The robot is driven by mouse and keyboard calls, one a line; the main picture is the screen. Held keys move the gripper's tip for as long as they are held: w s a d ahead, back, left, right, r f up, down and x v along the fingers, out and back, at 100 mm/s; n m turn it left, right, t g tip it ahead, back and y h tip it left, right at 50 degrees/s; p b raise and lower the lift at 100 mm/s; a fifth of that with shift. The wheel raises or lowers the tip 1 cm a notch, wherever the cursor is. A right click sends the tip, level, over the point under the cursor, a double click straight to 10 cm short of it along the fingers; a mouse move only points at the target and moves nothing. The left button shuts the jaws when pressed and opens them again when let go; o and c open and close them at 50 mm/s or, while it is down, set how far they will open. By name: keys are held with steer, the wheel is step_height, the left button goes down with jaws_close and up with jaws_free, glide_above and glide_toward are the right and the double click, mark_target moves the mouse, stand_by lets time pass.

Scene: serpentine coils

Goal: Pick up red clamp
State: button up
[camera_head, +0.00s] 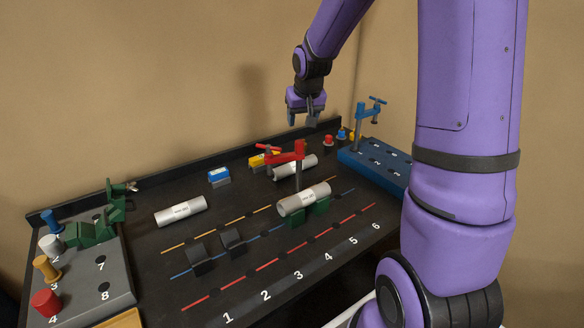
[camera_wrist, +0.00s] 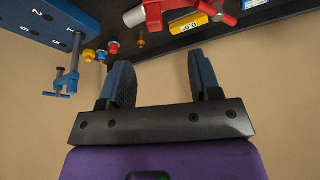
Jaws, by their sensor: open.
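The red clamp (camera_head: 287,157) stands upright in the middle right of the dark board in the head view. Its post rises beside a silver cylinder (camera_head: 304,199) that rests on green supports (camera_head: 318,211); whether it touches that cylinder cannot be told. In the wrist view part of the red clamp (camera_wrist: 155,14) shows at the top edge, cut off by the frame. My gripper (camera_head: 304,116) hangs above the back of the board, higher than the clamp and behind it. Its two fingers are apart with nothing between them, as the wrist view (camera_wrist: 162,75) shows.
A blue rack (camera_head: 374,166) with a blue clamp (camera_head: 363,112) stands at the right. Another silver cylinder (camera_head: 296,166) lies behind the red clamp. A yellow block (camera_head: 262,160) and small red, blue and yellow knobs are close by. A grey rack (camera_head: 121,282) with coloured pegs is at the left.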

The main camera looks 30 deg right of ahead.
mark_target(300, 141)
steer(key=x, duration=0.5)
steer(key=d+x, duration=0.1)
steer(key=x, duration=0.2)
steer(key=shift+w+r, duration=0.15)
steer(key=shift+w+d+x, duration=0.1)
steer(key=shift+d+x, duration=0.05)
steer(key=shift+x, duration=1.2)
steer(key=shift+w+d+x, duration=0.1)
steer(key=shift+d+x, duration=0.05)
steer(key=shift+x, duration=1.15)
steer(key=shift+r, duration=0.15)
jaws_close()
